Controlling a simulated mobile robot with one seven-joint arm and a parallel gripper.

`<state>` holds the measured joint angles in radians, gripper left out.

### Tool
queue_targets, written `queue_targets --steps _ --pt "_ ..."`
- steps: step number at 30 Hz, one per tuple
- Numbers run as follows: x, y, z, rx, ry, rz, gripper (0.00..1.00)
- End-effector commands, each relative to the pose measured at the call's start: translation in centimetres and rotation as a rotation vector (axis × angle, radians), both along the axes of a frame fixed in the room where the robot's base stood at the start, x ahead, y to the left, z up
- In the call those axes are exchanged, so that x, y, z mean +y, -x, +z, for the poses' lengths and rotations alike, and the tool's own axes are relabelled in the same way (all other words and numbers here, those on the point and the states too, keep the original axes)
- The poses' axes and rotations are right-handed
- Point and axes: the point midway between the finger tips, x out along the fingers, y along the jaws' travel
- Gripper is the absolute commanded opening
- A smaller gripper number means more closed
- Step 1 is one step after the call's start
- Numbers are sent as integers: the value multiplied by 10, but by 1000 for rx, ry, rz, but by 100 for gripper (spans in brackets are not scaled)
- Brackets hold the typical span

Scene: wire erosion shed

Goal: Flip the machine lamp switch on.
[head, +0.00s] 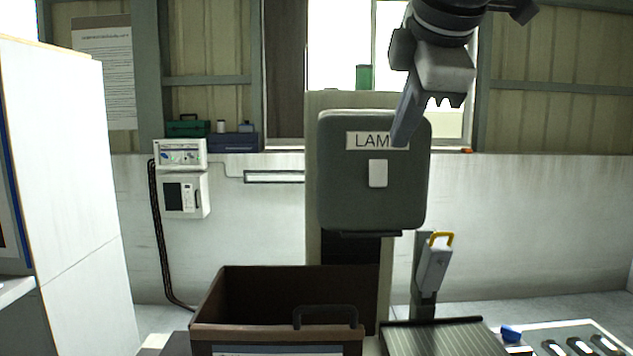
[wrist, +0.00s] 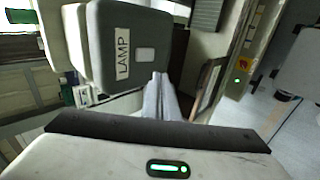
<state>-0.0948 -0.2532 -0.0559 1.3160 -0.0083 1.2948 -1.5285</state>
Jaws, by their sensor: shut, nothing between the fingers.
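The lamp switch (head: 378,173) is a pale rectangular rocker on a dark grey box (head: 345,205) with a label reading LAMP, partly covered by my gripper in the head view. The switch also shows in the wrist view (wrist: 145,54), right of the label. I cannot tell its on or off position. My gripper (head: 402,138) is shut and empty, pointing down in front of the box's upper right, above and right of the switch. In the wrist view my fingertips (wrist: 158,76) appear just below and right of the switch. I see no clear contact.
A brown open bin (head: 275,332) stands below the box. A grey post with a yellow-handled device (head: 434,262) is at lower right, near a tray of slots (head: 580,335). A white cabinet (head: 75,170) stands at left. The space around the box front looks free.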

Motion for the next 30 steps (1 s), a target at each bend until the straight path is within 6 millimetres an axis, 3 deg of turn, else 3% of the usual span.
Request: queue_targets --steps 19,23,30 --pt "-6 2 -4 -23 37 -7 0" --pt "-6 -8 -15 -21 37 -7 0" --pt "-6 -44 -50 -19 37 -7 0"
